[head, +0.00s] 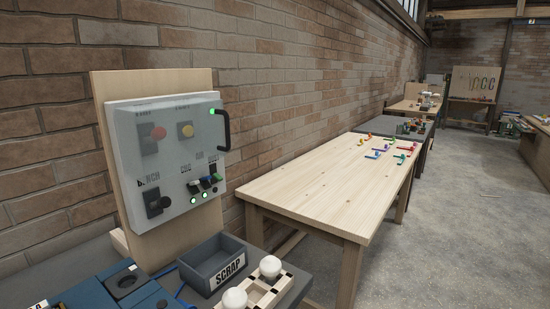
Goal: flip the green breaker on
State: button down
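A pale grey control panel (172,160) is mounted on an upright wooden board at the left. In its lower right is a short row of small breakers. The green breaker (216,178) appears to be at the right end of this row, with a blue one (205,183) and a dark one (193,187) beside it. They are too small to tell which way each lever points. Two green lamps (206,195) glow below the row. A third green light (212,111) glows near the black handle (225,131) at the panel's right edge. My gripper is not in view.
The panel also has a red button (158,133), a yellow button (186,130) and a black rotary knob (156,204). Below it are a dark SCRAP bin (213,263) and a rack with white bulbs (270,266). A wooden table (320,190) stands right; floor beyond is clear.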

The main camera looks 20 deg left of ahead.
aim_at(215, 177)
jog(key=u, duration=1.55)
